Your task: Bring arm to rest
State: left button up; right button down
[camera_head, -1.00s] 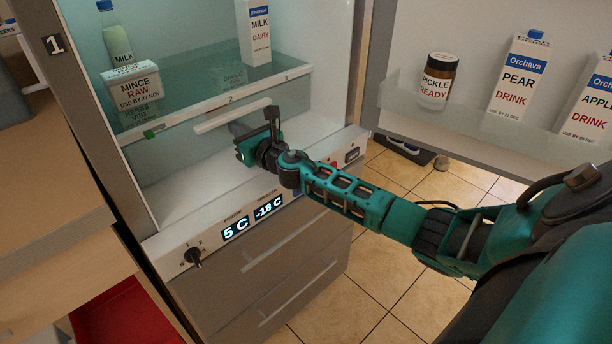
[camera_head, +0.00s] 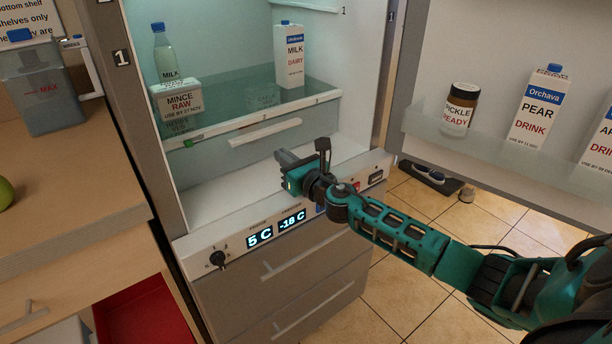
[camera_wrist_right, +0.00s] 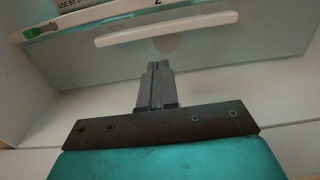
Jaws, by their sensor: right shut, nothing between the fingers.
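My right arm reaches in from the right in the head view. Its gripper (camera_head: 286,157) is at the open front of the fridge, just above the front ledge and below the glass shelf. In the right wrist view the two fingers of the right gripper (camera_wrist_right: 157,68) are together with nothing between them. They point into the fridge, toward the white drawer handle (camera_wrist_right: 166,29), which also shows in the head view (camera_head: 265,132). The gripper appears apart from the handle. My left gripper is not in view.
The fridge shelf (camera_head: 315,93) holds a mince box (camera_head: 177,100), a milk bottle (camera_head: 165,55) and a milk carton (camera_head: 289,57). A wooden counter (camera_head: 75,190) stands at left.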

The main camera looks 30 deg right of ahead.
jog(key=s, duration=0.5)
jog(key=shift+s+d+f, duration=0.1)
jog(key=shift+s+d, duration=0.15)
jog(key=shift+d, duration=0.1)
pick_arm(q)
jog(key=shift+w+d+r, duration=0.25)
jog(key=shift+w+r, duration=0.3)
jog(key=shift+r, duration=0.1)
pick_arm(e)
jog(key=shift+s, duration=0.75)
